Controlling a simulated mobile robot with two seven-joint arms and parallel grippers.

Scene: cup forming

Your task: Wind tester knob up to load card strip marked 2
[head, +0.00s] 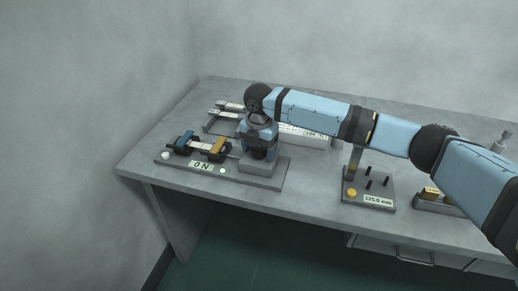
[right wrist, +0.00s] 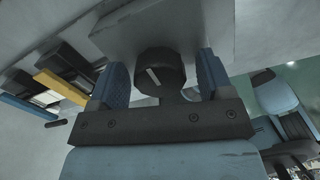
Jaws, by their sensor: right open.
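The tester (head: 232,178) stands at the left of the table, and its display (head: 201,166) reads 0 N. A pale strip (head: 200,146) lies between its blue clamp (head: 184,139) and its yellow clamp (head: 217,149); I cannot read a mark on it. My right gripper (head: 258,153) points down at the grey block at the tester's right end. In the right wrist view the dark round knob (right wrist: 160,72) with a pale pointer line sits between the open fingers, with a gap on both sides. In the head view the gripper hides the knob. My left gripper is not in view.
Pale strips lie in a rack (head: 209,127) behind the tester. A long white box with a label (head: 316,136) stands behind my right arm. A pegged stand reading 125.0 mm (head: 378,199) is to the right. The table's front edge is close to the tester.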

